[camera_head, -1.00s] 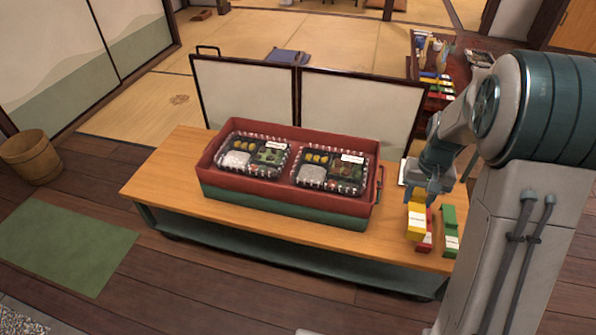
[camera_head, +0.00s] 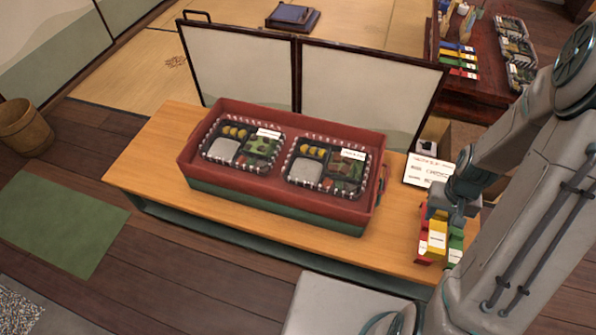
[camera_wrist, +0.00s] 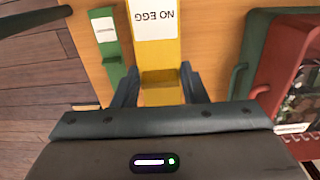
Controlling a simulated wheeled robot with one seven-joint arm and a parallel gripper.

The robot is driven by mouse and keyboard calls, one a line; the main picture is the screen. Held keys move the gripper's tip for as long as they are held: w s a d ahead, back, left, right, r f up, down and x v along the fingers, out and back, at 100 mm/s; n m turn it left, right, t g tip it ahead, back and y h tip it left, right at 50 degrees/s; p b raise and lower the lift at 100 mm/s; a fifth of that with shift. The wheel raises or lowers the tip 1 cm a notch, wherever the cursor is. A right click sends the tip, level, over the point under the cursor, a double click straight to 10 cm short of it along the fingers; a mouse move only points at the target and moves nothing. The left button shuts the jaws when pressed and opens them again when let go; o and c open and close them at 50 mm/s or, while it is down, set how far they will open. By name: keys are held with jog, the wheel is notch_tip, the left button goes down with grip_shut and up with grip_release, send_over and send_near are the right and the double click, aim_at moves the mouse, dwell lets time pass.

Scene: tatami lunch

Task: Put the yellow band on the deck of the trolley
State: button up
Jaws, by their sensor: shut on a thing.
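My gripper (camera_head: 447,208) is shut on the yellow band (camera_head: 437,237), whose white label reads NO EGG. In the wrist view the yellow band (camera_wrist: 162,60) runs forward between the two fingers and looks nearer than the green band (camera_wrist: 108,45). The red band (camera_head: 424,246) is left of the yellow one in the head view, and the green band (camera_head: 455,247) is right of it. All are at the right end of a wooden-topped table (camera_head: 160,150). The gap beneath the yellow band is hidden. I cannot clearly make out a trolley.
A red and green crate (camera_head: 290,207) with two lunch boxes fills the middle of the table. A pale folding screen (camera_head: 360,95) stands behind it. A printed card (camera_head: 428,170) lies near my gripper. Floor is free around the green mat (camera_head: 60,225).

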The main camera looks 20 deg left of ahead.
aim_at(439, 241)
jog(key=s, duration=0.2)
jog(key=s+f, duration=0.1)
jog(key=s, duration=0.3)
jog(key=shift+d+f, duration=0.15)
jog(key=shift+f, duration=0.2)
jog(key=w+a+f+b, duration=0.1)
jog(key=w+a+f, duration=0.1)
jog(key=w, duration=0.1)
jog(key=w+a+f+b, duration=0.1)
jog(key=w+a+f, duration=0.1)
jog(key=w, duration=0.1)
jog(key=w+a+f+b, duration=0.1)
jog(key=w+a+f, duration=0.2)
jog(key=shift+w, duration=0.1)
jog(key=shift+f+b, duration=0.9)
jog(key=shift+f, duration=1.1)
jog(key=shift+f, duration=0.1)
jog(key=shift+f, duration=0.15)
jog(key=o, duration=0.9)
jog(key=shift+o, duration=0.2)
